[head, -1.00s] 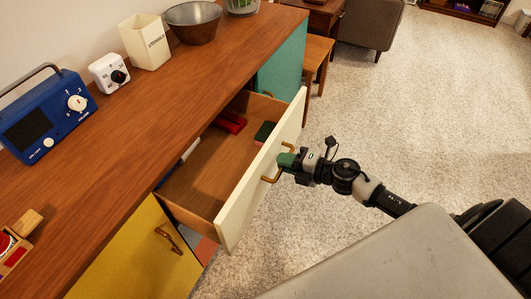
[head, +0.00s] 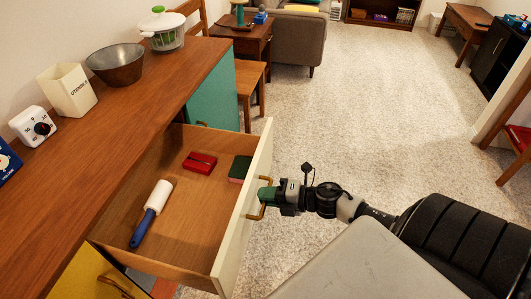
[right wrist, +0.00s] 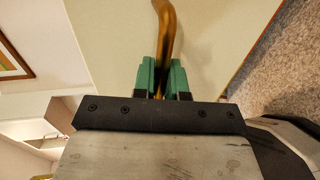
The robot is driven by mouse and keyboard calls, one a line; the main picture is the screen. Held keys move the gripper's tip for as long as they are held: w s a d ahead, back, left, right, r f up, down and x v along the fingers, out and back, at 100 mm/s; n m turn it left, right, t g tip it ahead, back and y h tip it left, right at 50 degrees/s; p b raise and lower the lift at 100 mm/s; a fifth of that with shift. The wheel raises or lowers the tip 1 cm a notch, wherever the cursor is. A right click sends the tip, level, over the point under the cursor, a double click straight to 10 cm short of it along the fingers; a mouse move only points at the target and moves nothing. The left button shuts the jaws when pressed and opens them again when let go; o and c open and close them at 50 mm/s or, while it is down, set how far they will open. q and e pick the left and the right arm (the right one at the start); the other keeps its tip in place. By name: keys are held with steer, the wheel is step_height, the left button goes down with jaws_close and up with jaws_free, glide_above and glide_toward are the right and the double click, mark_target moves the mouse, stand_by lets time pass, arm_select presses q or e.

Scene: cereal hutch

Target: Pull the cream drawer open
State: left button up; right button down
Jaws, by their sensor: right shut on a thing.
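The cream drawer (head: 237,240) stands well out from the wooden hutch in the head view, with its inside in plain sight. Its brass handle (head: 255,212) is on the front face. My right gripper (head: 268,195) is shut on the handle. In the right wrist view the green fingers (right wrist: 161,80) sit on both sides of the brass bar (right wrist: 165,30), with the cream front (right wrist: 115,40) behind. My left gripper is not in view.
Inside the drawer lie a lint roller (head: 152,212), a red item (head: 200,162) and a dark green-topped block (head: 240,168). A yellow door (head: 85,280) is below left, a teal door (head: 213,95) beyond.

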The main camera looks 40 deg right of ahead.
steer(key=c, duration=1.2)
jaws_free()
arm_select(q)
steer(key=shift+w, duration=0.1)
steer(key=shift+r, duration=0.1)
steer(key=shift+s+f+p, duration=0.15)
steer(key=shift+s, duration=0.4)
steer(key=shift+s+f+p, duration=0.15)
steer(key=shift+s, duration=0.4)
arm_select(e)
steer(key=v, duration=1)
steer(key=shift+s+d, duration=0.25)
steer(key=shift+s, duration=0.1)
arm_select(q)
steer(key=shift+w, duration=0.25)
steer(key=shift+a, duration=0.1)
